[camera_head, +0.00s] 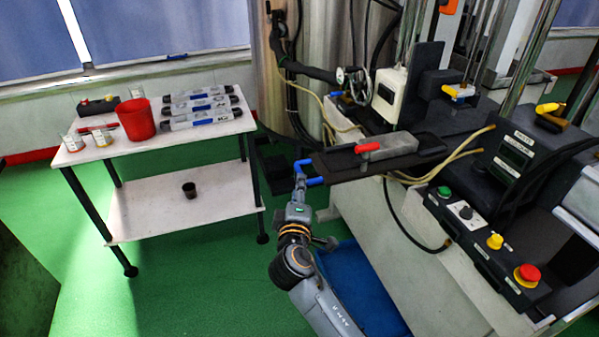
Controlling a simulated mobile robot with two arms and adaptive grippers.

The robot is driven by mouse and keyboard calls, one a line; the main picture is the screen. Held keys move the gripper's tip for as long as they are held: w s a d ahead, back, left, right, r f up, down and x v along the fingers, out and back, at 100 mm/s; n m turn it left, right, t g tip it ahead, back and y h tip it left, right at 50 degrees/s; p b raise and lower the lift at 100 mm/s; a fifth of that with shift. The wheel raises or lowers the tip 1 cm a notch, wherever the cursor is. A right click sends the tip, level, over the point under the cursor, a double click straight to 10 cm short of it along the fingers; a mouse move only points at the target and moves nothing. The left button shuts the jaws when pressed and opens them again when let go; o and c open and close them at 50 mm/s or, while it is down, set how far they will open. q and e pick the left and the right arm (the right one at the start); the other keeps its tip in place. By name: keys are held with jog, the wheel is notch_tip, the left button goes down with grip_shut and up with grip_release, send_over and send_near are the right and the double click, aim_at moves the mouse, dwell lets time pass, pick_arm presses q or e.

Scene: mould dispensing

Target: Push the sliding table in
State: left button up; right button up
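The sliding table (335,165) is a dark flat plate that sticks out to the left from the machine. A grey mould block (393,146) with a red handle (367,147) sits on it. A blue U-shaped handle (312,181) is at the table's left end. My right gripper (300,186) is at this blue handle, coming up from below. It looks to be touching or very near the handle, but its fingers are too small and partly hidden to tell whether they are closed on it. My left gripper is out of view.
A control panel with a green button (444,192) and a red button (527,275) is on the right. A white two-tier cart (150,150) with a red cup (136,119) and several tubes stands left. A blue bin (360,285) lies below. Green floor is clear between.

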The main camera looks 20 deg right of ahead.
aim_at(300, 171)
jog(key=x, duration=0.7)
jog(key=shift+w, duration=0.15)
jog(key=shift+c, duration=0.4)
grip_shut()
